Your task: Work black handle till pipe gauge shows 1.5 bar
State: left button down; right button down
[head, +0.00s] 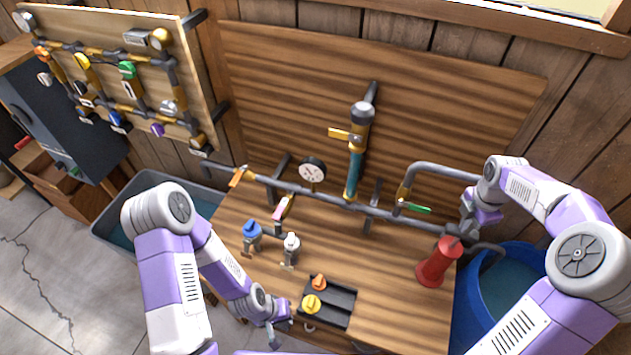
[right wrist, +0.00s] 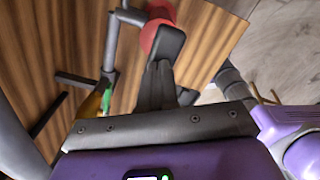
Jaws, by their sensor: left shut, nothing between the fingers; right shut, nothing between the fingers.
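The pipe gauge (head: 312,170) has a white dial and black rim and stands on the grey pipe run; its reading is too small to tell. My right gripper (head: 466,228) is shut and empty close by the handle; contact cannot be told. My left gripper (head: 273,334) is shut and empty at the bench's front edge.
A blue barrel (head: 478,315) stands right of the bench and a grey tub (head: 112,217) left of it. Blue (head: 251,231) and white (head: 291,243) valve pieces and a black tray (head: 340,309) with orange and yellow knobs occupy the bench. A green-handled valve (head: 414,208) sits on the pipe.

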jog(key=shift+f+b, duration=1.25)
jog(key=shift+f, duration=1)
notch_tip(320, 180, up, 6)
jog(key=p, duration=0.5)
jog(key=shift+r, duration=0.1)
